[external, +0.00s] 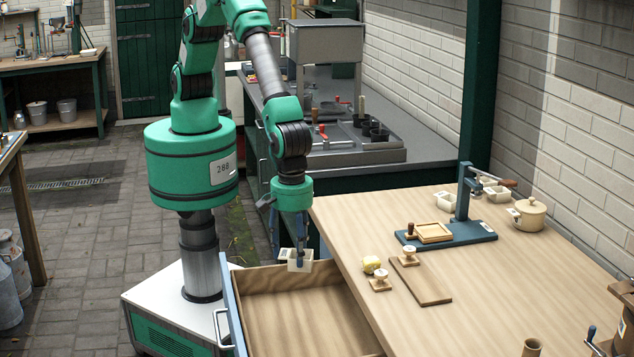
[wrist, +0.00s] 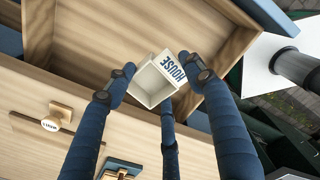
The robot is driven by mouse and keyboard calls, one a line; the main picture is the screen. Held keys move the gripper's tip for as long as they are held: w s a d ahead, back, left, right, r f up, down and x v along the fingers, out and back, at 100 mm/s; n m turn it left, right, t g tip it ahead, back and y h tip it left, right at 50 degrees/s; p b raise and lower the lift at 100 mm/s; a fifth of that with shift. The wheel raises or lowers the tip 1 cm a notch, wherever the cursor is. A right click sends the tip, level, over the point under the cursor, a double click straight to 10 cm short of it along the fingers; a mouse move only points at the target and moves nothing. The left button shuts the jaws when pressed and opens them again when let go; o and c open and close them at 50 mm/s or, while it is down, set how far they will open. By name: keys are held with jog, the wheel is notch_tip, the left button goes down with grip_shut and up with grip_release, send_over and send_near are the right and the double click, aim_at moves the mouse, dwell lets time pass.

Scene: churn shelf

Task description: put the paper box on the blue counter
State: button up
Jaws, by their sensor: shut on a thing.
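My gripper (external: 300,248) is shut on a small white open-topped box (external: 293,266). In the wrist view the box (wrist: 152,82) shows the word HOUSE on one side, and its inside looks empty. Blue fingers of my gripper (wrist: 156,78) stand around it; the exact contact is hard to see. The box is held above the far edge of an open wooden drawer (external: 300,318), left of the wooden table. A long counter with a grey-blue top (external: 435,148) stands behind my gripper along the wall; I cannot tell for sure that it is the blue counter.
The wooden table (external: 480,290) carries a blue press (external: 450,238), a lidded pot (external: 529,214), a board (external: 420,280), stamps (external: 380,280) and small white boxes (external: 446,201). The counter holds a grey tray with dark cups (external: 378,134) and a grey cabinet (external: 325,42); its near right end looks bare.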

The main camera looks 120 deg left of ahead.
notch_tip(320, 180, up, 10)
jog(key=s+a+n+p, duration=0.15)
jog(key=s+a, duration=0.25)
jog(key=a, duration=0.9)
jog(key=s+a+n+p, duration=0.1)
jog(key=s+a+n, duration=0.15)
jog(key=a, duration=1.05)
jog(key=shift+s+a+f, duration=0.15)
jog(key=shift+s+f, duration=0.05)
jog(key=shift+f, duration=0.7)
jog(key=shift+s+a+f, duration=0.15)
jog(key=shift+a+f, duration=0.05)
jog(key=shift+f, duration=0.65)
jog(key=shift+s+a+f, duration=0.15)
jog(key=shift+s+f, duration=0.05)
jog(key=shift+f, duration=0.7)
jog(key=w+d, duration=0.1)
jog(key=w, duration=0.4)
jog(key=w+d+f, duration=0.1)
jog(key=w, duration=0.4)
jog(key=w+d, duration=0.1)
jog(key=w, duration=0.3)
jog(key=shift+w+f, duration=0.2)
jog(key=shift+w, duration=0.2)
jog(key=shift+w+d, duration=0.1)
